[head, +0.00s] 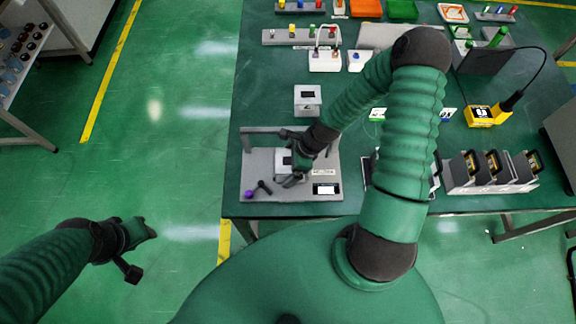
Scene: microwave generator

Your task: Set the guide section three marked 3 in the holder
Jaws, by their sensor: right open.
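A grey fixture (262,186), which looks like the holder, lies at the table's front left corner, with a purple knob, a small black lever and a display. A pale block (282,158) sits on it, partly hidden by my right gripper (291,172). My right gripper is open over the fixture, close around or beside the block; I cannot tell if it touches. A similar grey block (308,104) with a dark window stands behind the fixture. I cannot read a 3 on either block. My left gripper (141,252) is open and empty over the floor, left of the table.
Several grey units with black handles (490,176) stand at the table's front right. A yellow meter (479,116) with a black cable lies behind them. A white socket box (324,60), trays and coloured parts line the back. My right arm hides the table's middle.

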